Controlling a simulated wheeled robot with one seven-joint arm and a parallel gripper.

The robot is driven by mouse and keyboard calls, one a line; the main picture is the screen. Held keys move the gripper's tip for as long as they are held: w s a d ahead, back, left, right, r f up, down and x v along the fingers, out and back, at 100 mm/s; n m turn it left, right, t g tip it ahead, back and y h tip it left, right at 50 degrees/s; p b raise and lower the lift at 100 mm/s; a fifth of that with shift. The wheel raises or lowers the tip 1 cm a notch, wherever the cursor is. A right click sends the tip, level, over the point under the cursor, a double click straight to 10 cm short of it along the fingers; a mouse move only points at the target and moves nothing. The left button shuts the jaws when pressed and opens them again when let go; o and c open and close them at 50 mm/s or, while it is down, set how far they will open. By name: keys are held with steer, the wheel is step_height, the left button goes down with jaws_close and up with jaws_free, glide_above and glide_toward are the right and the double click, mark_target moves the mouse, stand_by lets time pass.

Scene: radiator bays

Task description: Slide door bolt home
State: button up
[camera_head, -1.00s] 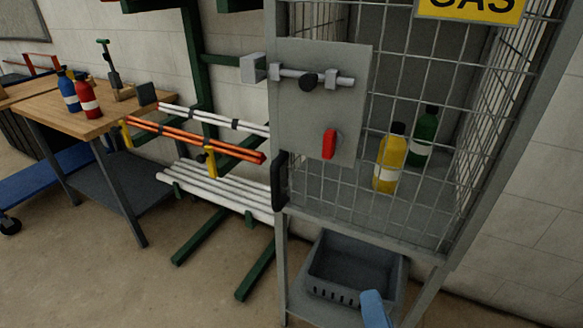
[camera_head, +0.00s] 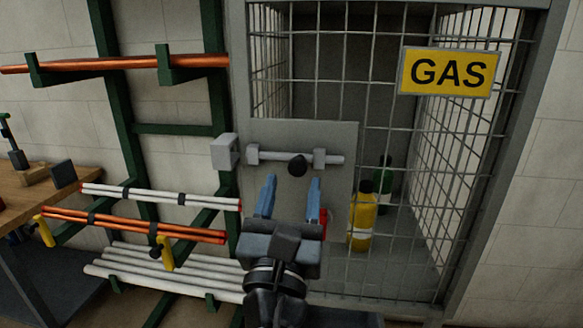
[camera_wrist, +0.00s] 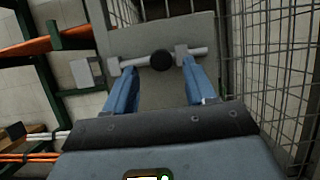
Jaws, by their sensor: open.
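The door bolt (camera_head: 335,159) is a light metal rod lying level in two brackets on a grey plate (camera_head: 340,135) on the cage door. Its round black knob (camera_head: 297,165) sits between the brackets. A pale square keeper block (camera_head: 224,151) stands left of the plate. In the head view the rod's left end is at the left bracket, with a gap to the keeper. My gripper (camera_head: 291,188) is open and empty, its blue fingers pointing up just below the knob. In the wrist view the knob (camera_wrist: 162,60) shows beyond and between the fingertips (camera_wrist: 157,72).
A red part (camera_head: 324,222) on the plate is partly hidden behind my gripper. Yellow (camera_head: 362,217) and green bottles stand inside the mesh cage. A green rack with orange and white pipes (camera_head: 150,203) stands at left.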

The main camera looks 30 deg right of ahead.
mark_target(297, 169)
steer(key=shift+p+x, duration=0.35)
steer(key=shift+x, duration=1.7)
steer(key=shift+c, duration=0.3)
jaws_close()
